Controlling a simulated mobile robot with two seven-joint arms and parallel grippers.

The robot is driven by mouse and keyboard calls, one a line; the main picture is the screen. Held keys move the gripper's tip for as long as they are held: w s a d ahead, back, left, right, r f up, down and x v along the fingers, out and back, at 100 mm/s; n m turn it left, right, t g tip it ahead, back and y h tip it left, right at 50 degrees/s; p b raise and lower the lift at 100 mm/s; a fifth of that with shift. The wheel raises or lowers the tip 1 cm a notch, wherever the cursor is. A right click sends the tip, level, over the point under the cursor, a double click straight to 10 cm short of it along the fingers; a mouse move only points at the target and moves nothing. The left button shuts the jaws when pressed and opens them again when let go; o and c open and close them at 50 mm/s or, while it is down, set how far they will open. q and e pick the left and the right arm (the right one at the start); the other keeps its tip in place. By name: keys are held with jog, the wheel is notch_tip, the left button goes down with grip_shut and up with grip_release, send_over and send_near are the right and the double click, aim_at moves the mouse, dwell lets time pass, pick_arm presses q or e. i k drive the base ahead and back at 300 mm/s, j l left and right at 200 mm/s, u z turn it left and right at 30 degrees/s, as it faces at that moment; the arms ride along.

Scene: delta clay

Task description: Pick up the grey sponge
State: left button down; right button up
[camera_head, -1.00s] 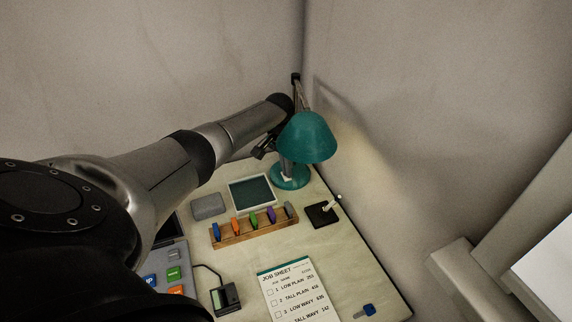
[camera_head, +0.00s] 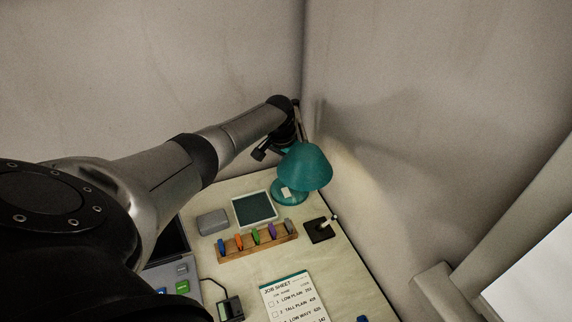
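The grey sponge (camera_head: 212,222), a small rounded block, lies on the pale desk at the left, beside the dark-screened panel. My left arm reaches across from the left, over the back of the desk. The dark end of my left gripper (camera_head: 260,152) shows beside the teal lamp, above and to the right of the sponge and apart from it. Its fingers are small and partly hidden by the wrist, so I cannot tell whether they are open. My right gripper is out of view.
The teal lamp (camera_head: 304,168) stands at the back corner, close to my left wrist. A wooden rack (camera_head: 258,247) of coloured pieces sits in front of the screen panel (camera_head: 255,208). A black joystick box (camera_head: 319,231) is to the right. Walls close in behind and right.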

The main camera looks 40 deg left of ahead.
aim_at(217, 220)
jog(key=k+l, duration=0.25)
jog(key=k, duration=0.2)
jog(key=k+l, duration=0.25)
jog(key=k, duration=0.25)
jog(key=k+l, duration=0.2)
jog(key=k, duration=0.25)
jog(key=k+l, duration=0.25)
jog(key=k, duration=0.25)
